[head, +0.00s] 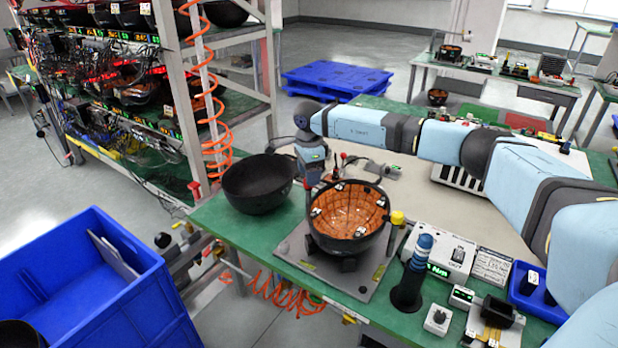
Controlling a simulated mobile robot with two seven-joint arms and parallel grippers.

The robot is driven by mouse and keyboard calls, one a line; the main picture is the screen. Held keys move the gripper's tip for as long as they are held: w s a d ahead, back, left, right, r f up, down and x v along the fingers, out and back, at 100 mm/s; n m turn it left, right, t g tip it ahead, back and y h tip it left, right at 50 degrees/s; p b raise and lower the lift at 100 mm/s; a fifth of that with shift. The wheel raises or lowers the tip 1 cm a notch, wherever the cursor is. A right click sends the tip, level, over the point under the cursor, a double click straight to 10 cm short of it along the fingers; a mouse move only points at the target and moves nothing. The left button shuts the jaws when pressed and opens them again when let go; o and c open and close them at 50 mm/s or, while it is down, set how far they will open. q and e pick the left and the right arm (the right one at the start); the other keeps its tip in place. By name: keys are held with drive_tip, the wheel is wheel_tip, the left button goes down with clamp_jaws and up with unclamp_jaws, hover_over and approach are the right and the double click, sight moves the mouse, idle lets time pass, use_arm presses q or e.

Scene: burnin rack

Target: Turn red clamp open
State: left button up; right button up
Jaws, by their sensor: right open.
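A black bowl with a copper-coloured inside (347,212) sits in a fixture on a grey base plate (300,262). A small red handle tip (343,156) stands up just behind the bowl's far rim; it looks like the red clamp, though most of its body is hidden. My right gripper (313,188) points down at the bowl's far left rim, a little left of the red tip. It is open, but its fingertips are small and partly unclear, so I cannot tell whether they touch anything. My left gripper is out of the picture.
A black empty bowl (258,183) sits left of the fixture on the green-edged table. A yellow knob (397,217), a blue-topped black cylinder (412,273) and a switch box (440,252) stand to the right. A blue crate (110,305) and a rack are at left.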

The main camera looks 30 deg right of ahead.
wheel_tip(320, 180, up, 12)
idle(0.3)
drive_tip(key=shift+s+f, duration=0.1)
idle(0.4)
